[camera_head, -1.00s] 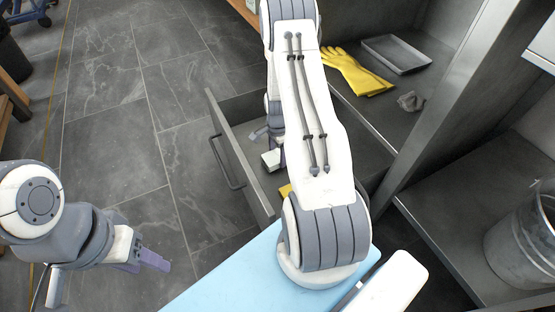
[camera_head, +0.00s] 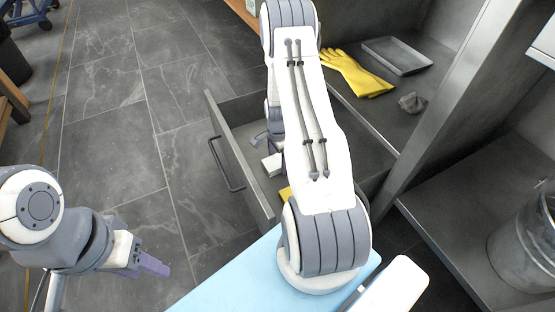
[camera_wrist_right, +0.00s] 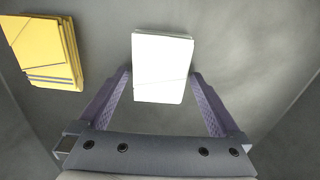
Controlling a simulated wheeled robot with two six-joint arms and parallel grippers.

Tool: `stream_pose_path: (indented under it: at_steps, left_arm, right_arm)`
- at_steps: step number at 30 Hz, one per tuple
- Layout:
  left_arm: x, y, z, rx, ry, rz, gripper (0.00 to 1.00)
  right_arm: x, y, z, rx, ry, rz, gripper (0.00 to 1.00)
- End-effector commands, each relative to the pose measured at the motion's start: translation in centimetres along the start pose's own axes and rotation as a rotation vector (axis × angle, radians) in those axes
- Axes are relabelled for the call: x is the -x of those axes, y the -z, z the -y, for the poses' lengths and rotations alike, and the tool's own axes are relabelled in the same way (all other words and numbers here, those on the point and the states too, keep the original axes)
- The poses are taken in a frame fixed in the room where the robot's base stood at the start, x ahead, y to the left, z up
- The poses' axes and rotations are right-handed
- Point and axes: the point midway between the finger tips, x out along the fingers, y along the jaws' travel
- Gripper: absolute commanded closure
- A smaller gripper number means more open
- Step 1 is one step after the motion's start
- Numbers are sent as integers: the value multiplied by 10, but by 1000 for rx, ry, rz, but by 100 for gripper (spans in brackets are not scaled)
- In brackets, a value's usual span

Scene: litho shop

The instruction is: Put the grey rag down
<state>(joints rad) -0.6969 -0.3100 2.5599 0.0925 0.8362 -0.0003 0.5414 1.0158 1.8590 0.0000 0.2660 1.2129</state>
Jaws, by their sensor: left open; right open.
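The grey rag (camera_head: 411,103) lies crumpled on the grey cabinet shelf, in front of the metal tray and right of the yellow gloves, with no gripper touching it. My right gripper (camera_wrist_right: 160,76) is open inside the pulled-out drawer. In the right wrist view its fingers stand on either side of a white box-like block (camera_wrist_right: 162,68); I cannot tell whether they touch it. The block also shows in the head view (camera_head: 271,165). My right arm hides part of the drawer. My left gripper (camera_head: 155,266) is open and empty above the floor at the left.
Yellow gloves (camera_head: 357,75) and a shallow metal tray (camera_head: 397,56) lie on the shelf. A stack of yellow packets (camera_wrist_right: 44,50) lies in the open drawer (camera_head: 238,165). A metal bucket (camera_head: 524,250) stands at the right.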

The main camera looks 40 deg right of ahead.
Motion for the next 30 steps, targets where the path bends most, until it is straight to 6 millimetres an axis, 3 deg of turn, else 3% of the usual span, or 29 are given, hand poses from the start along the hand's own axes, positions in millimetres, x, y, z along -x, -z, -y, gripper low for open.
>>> stream_pose_path:
  at_steps: [1,12,18,30]
  left_arm:
    - [-1,0,0,0,0,1,50]
    - [58,3,-4,0,0,0,50]
    - [75,4,-5,0,0,0,50]
    - [76,4,-5,0,0,0,50]
  right_arm:
    - [2,0,0,0,1,0,0]
    - [67,-2,1,0,1,0,0]
    - [100,-2,1,0,1,0,0]
    - [104,-3,0,0,-1,0,0]
